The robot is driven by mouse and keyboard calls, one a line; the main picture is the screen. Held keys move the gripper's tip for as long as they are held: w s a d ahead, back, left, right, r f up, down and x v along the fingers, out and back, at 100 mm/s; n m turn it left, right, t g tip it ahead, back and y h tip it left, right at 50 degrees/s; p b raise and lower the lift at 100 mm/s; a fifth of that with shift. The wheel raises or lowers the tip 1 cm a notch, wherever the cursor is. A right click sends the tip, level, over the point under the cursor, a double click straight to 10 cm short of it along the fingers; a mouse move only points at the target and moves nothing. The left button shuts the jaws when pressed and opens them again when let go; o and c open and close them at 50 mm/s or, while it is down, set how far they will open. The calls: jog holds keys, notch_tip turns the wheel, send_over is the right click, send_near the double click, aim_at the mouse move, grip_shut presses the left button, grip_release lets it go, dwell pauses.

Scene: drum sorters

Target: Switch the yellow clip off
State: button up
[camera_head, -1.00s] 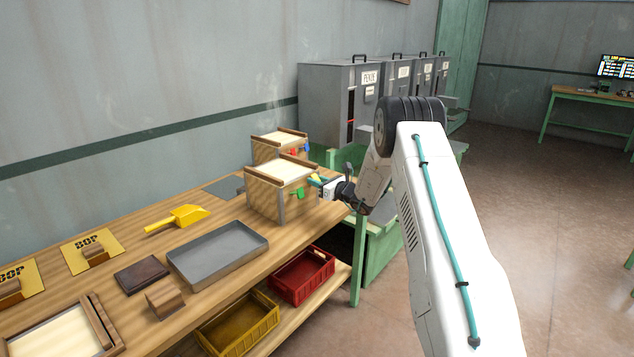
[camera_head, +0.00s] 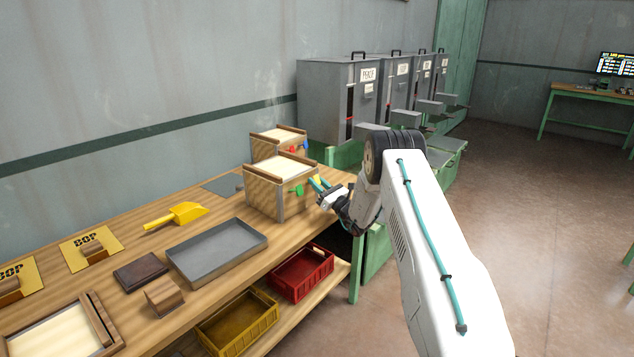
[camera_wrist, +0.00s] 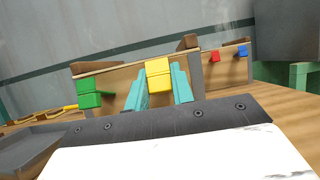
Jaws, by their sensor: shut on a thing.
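The yellow clip (camera_wrist: 159,80) is on the front face of the nearer wooden box (camera_head: 264,200). In the wrist view the two teal fingers of my gripper (camera_wrist: 158,88) stand on either side of it, and the gripper is shut on it. A green clip (camera_wrist: 90,92) is left of it on the same box; it also shows in the head view (camera_head: 296,190). In the head view my gripper (camera_head: 318,185) reaches the box's right side, and the yellow clip is hard to make out there.
A second box (camera_head: 277,143) behind carries a red clip (camera_wrist: 215,56) and a blue clip (camera_wrist: 243,51). A grey tray (camera_head: 216,251) and a yellow scoop (camera_head: 182,214) lie on the bench. Red (camera_head: 302,272) and yellow (camera_head: 238,322) crates sit below. Grey cabinets (camera_head: 325,100) stand behind.

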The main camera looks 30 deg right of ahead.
jog(key=shift+f+t, duration=0.2)
jog(key=shift+t, duration=0.3)
jog(key=o, duration=1)
jog(key=shift+v, duration=3.95)
jog(key=shift+w+f, duration=0.1)
jog(key=shift+f, duration=0.1)
